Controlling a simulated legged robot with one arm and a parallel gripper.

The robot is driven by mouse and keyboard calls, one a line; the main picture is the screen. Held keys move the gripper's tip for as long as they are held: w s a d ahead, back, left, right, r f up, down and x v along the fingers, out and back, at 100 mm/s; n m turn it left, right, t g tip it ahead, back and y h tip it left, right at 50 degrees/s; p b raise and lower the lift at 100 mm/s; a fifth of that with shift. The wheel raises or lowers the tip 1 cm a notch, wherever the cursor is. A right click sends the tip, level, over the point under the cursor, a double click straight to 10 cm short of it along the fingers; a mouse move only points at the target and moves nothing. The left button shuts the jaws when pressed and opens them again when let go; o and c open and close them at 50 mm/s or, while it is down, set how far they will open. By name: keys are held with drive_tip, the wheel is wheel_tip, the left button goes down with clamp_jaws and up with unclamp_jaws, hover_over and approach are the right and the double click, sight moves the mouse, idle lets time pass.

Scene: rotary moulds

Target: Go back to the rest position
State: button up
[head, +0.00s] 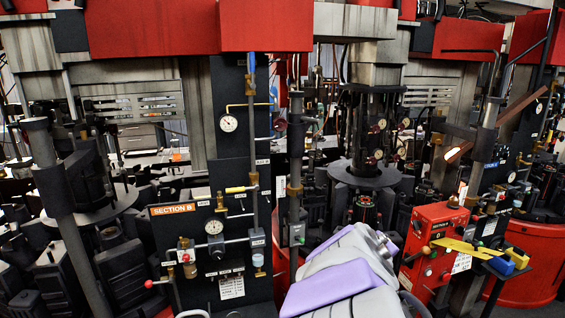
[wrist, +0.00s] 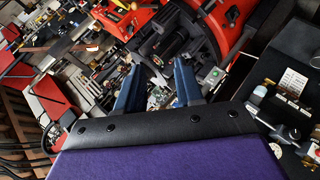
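My gripper (wrist: 158,66) shows in the wrist view as two blue fingers standing apart beyond a black-edged purple pad. It is open, and I see nothing held between the fingers. Machine parts show behind the gap, with a red curved frame beyond. In the head view my grey and purple arm lies low at the bottom centre, in front of the machines. The gripper fingers cannot be made out in that view.
A black panel (head: 230,262) marked Section B, with gauges and valves, stands left of my arm. Moulds and posts crowd both sides, under red beams (head: 150,30).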

drive_tip(key=s+f+m+g+y+b, duration=0.1)
drive_tip(key=s+f+m+g, duration=0.15)
drive_tip(key=s+f, duration=0.4)
drive_tip(key=s+f+m+g+y, duration=0.1)
drive_tip(key=s+f+m+g, duration=0.15)
drive_tip(key=s, duration=0.75)
drive_tip(key=s+a+f+g+y, duration=0.2)
drive_tip(key=s+a+f, duration=0.1)
drive_tip(key=s, duration=0.6)
drive_tip(key=s+a+f+g+y+b, duration=0.1)
drive_tip(key=s+a+f+g+y, duration=0.1)
drive_tip(key=s, duration=0.8)
drive_tip(key=shift+a+f+m+g, duration=0.4)
drive_tip(key=shift+a+g, duration=0.3)
drive_tip(key=shift+a, duration=0.35)
drive_tip(key=shift+c, duration=0.2)
